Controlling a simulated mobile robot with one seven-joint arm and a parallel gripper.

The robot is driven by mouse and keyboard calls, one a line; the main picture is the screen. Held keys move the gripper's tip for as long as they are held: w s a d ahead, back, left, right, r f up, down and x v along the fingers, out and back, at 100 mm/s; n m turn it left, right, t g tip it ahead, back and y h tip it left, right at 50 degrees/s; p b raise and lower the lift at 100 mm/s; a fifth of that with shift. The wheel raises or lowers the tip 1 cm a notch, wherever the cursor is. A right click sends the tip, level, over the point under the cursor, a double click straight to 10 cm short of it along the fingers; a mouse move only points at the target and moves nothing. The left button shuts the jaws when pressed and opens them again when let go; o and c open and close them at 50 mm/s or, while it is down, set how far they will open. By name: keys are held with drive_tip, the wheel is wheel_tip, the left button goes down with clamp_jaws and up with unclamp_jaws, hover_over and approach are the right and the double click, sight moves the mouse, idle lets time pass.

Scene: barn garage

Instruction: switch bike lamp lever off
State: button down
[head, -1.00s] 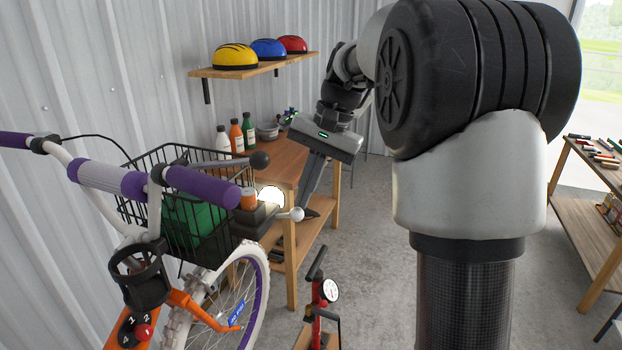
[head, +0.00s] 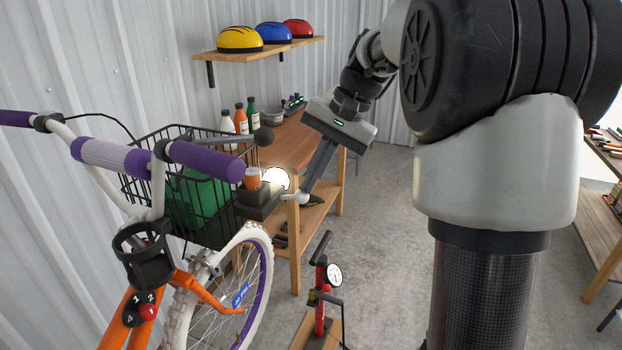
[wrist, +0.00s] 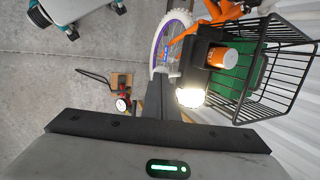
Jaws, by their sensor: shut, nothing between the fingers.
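The bike lamp (head: 275,179) glows bright white at the front of the bike, beside the black wire basket. Its lever, with a pale ball end (head: 302,198), sticks out to the right of the lamp's dark housing (head: 258,204). My gripper (head: 306,199) is shut and empty, pointing down, with its fingertips right at the ball end. I cannot tell whether they touch it. In the wrist view the lit lamp (wrist: 190,97) is just right of my dark fingers (wrist: 155,100).
A wooden bench (head: 290,145) with several bottles is behind. A red pump (head: 320,290) stands on the floor below. Open floor lies to the right.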

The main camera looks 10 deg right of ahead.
drive_tip(key=f+t+y+b, duration=0.1)
drive_tip(key=b, duration=0.1)
drive_tip(key=d+f+t+y+b, duration=0.1)
drive_tip(key=y+b, duration=0.1)
drive_tip(key=s+f+t+y+b, duration=0.1)
drive_tip(key=b, duration=0.2)
drive_tip(key=shift+d+f+y, duration=0.25)
drive_tip(key=shift+f+y, duration=0.05)
drive_tip(key=shift+f, duration=0.05)
drive_tip(key=shift+r, duration=0.1)
drive_tip(key=shift+r+p, duration=0.6)
drive_tip(key=shift+r, duration=0.1)
